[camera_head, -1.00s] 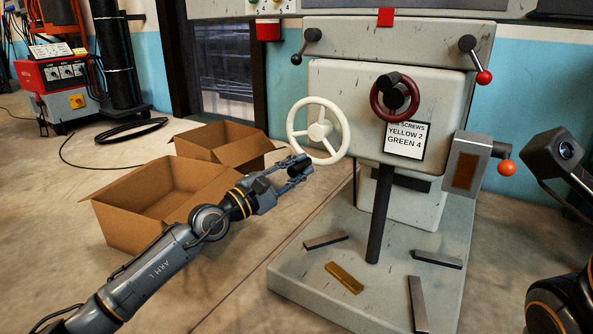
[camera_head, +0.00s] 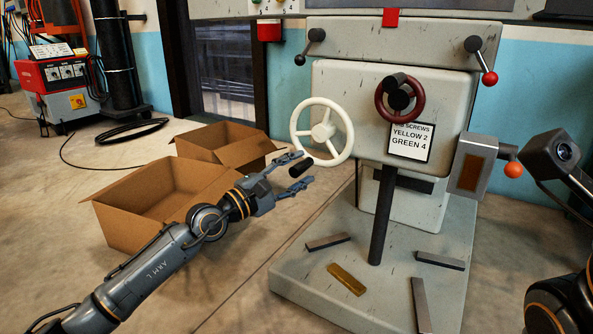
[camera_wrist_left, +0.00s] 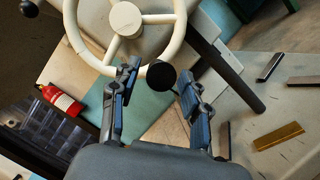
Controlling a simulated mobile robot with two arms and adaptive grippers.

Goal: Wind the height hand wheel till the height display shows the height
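A white hand wheel (camera_head: 349,143) with spokes stands at the left side of the grey machine; it also shows in the left wrist view (camera_wrist_left: 126,18). Its black handle (camera_head: 301,169) is at the lower left of the rim. My left gripper (camera_head: 306,170) is open at this handle. In the left wrist view the handle's round end (camera_wrist_left: 161,75) appears between the spread fingertips (camera_wrist_left: 158,74); I cannot tell whether they touch it. A smaller dark red wheel (camera_head: 378,104) is on the machine's front. I cannot make out a height reading.
A sign (camera_head: 410,141) reads "SCREWS YELLOW 2 GREEN 4". Metal bars and a brass-coloured bar (camera_head: 346,279) lie on the machine base (camera_head: 300,275). An open cardboard box (camera_head: 120,225) is beside my left arm. A red-knobbed lever (camera_head: 489,78) projects at right.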

